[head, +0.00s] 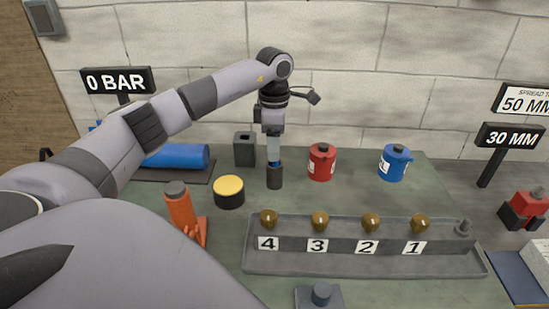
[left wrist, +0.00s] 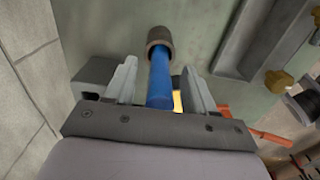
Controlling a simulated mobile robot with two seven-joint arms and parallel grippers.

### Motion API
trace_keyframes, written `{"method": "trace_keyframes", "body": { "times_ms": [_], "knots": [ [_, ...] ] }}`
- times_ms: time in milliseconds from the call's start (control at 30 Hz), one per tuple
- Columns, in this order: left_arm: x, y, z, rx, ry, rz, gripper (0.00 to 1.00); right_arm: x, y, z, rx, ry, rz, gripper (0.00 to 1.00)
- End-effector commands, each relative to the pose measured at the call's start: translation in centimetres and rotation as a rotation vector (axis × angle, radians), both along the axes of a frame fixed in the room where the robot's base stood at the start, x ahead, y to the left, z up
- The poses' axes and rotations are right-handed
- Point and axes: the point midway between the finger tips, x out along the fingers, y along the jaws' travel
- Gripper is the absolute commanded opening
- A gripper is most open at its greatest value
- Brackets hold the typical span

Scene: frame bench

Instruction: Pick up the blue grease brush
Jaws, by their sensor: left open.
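The blue grease brush (head: 274,163) stands upright on the green bench top, left of the red can. Its lower part is a dark cylinder (head: 274,178); I cannot tell whether that is the bristle end or a holder around it. My left gripper (head: 273,150) points straight down over the brush. In the left wrist view the brush's blue handle (left wrist: 160,84) lies between the two fingers of my open left gripper (left wrist: 159,70), with the dark cylinder (left wrist: 159,38) beyond the fingertips. The handle's top end is hidden by the gripper. My right gripper is in neither view.
A red can (head: 321,163) and a blue can (head: 394,163) stand to the right. A dark grey block (head: 244,150) and a yellow-topped black tin (head: 229,192) stand to the left. A numbered grey tray (head: 365,262) with brown knobs lies in front. An orange tool (head: 181,209) is nearer left.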

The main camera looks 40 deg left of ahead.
Motion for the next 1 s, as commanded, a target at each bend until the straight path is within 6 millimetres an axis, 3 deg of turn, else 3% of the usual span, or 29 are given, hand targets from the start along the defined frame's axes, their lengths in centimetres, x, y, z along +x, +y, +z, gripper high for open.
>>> {"method": "trace_keyframes", "body": {
  "times_ms": [200, 267, 367, 400, 767, 1000],
  "knots": [
    [0.0, 0.0, -0.1, 0.001, -0.001, 0.0, 0.55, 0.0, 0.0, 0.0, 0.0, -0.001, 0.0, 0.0],
    [0.0, 0.0, -0.1, 0.001, -0.001, 0.0, 0.38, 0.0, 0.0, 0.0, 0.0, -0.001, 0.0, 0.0],
    [0.0, 0.0, -0.1, 0.001, -0.001, 0.0, 0.06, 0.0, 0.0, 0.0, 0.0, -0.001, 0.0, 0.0],
    [0.0, 0.0, -0.1, 0.001, -0.001, 0.0, 0.0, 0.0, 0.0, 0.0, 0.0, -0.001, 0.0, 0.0],
    [0.1, 0.0, 0.2, 0.001, -0.002, 0.0, 0.0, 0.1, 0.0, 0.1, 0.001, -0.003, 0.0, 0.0],
    [0.1, 0.0, 2.7, 0.0, -0.005, 0.0, 0.0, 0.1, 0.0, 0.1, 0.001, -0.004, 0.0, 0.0]
  ]
}}
